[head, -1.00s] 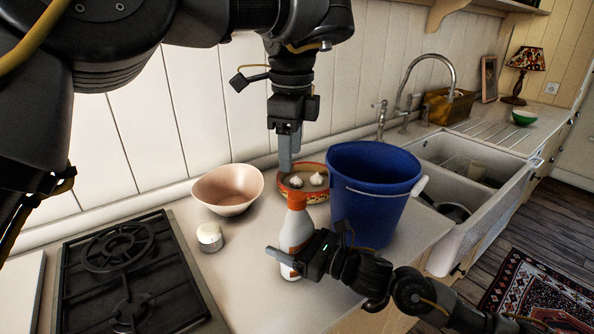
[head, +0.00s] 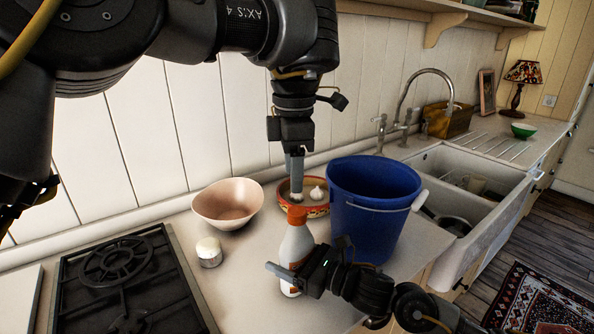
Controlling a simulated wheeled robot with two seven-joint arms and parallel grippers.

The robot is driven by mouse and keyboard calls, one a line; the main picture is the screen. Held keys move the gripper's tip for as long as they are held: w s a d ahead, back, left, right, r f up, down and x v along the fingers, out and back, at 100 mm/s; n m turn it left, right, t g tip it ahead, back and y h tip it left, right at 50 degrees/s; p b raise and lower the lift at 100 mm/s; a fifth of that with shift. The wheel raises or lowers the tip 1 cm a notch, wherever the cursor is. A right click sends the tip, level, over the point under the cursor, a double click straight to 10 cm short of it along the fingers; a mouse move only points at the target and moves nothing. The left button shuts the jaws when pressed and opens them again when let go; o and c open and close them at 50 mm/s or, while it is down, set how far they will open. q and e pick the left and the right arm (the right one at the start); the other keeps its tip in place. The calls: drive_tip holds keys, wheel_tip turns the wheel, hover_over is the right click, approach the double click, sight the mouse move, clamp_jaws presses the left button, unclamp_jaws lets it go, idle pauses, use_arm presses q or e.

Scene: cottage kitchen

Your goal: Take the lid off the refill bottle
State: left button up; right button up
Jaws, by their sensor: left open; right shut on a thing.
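The refill bottle (head: 296,246) is white with an orange label and stands upright on the counter. Its orange lid (head: 297,215) is on top. My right gripper (head: 284,274) is shut on the lower part of the bottle, coming in from the right. My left gripper (head: 297,186) points down from above, just over the lid, with its fingers open and seen almost edge-on. I cannot tell whether its fingertips touch the lid.
A blue bucket (head: 368,215) stands close to the right of the bottle. A patterned bowl (head: 312,212) with garlic is behind it. A pinkish bowl (head: 228,204), a small white jar (head: 209,252) and a gas hob (head: 120,285) are to the left. The sink (head: 470,235) is at right.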

sight(297, 211)
use_arm(q)
drive_tip(key=m, duration=0.7)
drive_tip(key=shift+s+d+f+m, duration=0.15)
drive_tip(key=shift+d+f+m, duration=0.05)
drive_tip(key=shift+d+m, duration=0.1)
drive_tip(key=m, duration=0.5)
drive_tip(key=shift+f, duration=0.1)
drive_tip(key=shift+f, duration=3.9)
drive_tip(key=shift+c, duration=0.4)
